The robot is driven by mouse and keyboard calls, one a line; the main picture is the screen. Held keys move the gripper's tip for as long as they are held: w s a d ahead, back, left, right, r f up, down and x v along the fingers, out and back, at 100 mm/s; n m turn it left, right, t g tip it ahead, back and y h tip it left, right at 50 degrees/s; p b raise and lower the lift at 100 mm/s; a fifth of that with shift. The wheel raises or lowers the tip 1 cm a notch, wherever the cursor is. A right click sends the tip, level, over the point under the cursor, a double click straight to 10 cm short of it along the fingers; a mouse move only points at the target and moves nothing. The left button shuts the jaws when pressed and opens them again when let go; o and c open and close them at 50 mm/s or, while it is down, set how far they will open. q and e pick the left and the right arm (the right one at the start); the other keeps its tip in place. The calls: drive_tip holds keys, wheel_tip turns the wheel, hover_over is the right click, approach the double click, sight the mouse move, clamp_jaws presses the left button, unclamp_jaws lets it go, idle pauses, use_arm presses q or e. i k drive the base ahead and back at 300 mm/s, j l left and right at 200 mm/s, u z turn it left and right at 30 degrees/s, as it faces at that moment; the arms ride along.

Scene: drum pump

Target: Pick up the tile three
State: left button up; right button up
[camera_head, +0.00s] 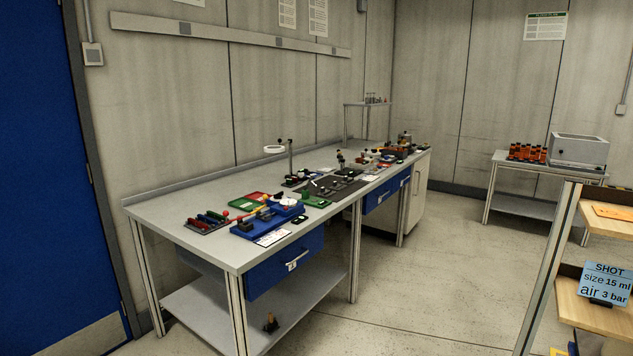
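I cannot make out a tile marked three at this distance. Neither of my grippers shows in the view.
The bench has blue drawers (285,268) and a low shelf (205,303). A side table (520,207) with orange items (527,153) and a grey box (578,150) stands at right. A wooden shelf unit (595,318) is near right. The floor between is clear.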

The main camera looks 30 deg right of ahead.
sight(326, 191)
drive_tip(key=i+j+z, duration=0.15)
drive_tip(key=i+z, duration=0.15)
drive_tip(key=i, duration=0.2)
drive_tip(key=i+j+z, duration=0.35)
drive_tip(key=i+l+z, duration=0.1)
drive_tip(key=i+z, duration=0.95)
drive_tip(key=i+l+u, duration=0.1)
drive_tip(key=i, duration=0.35)
drive_tip(key=i+l+u, duration=0.1)
drive_tip(key=i+l, duration=0.2)
drive_tip(key=i, duration=0.2)
drive_tip(key=i+l+u, duration=0.5)
drive_tip(key=i+l, duration=0.15)
drive_tip(key=l, duration=0.15)
drive_tip(key=i+l+u, duration=0.2)
drive_tip(key=l, duration=0.25)
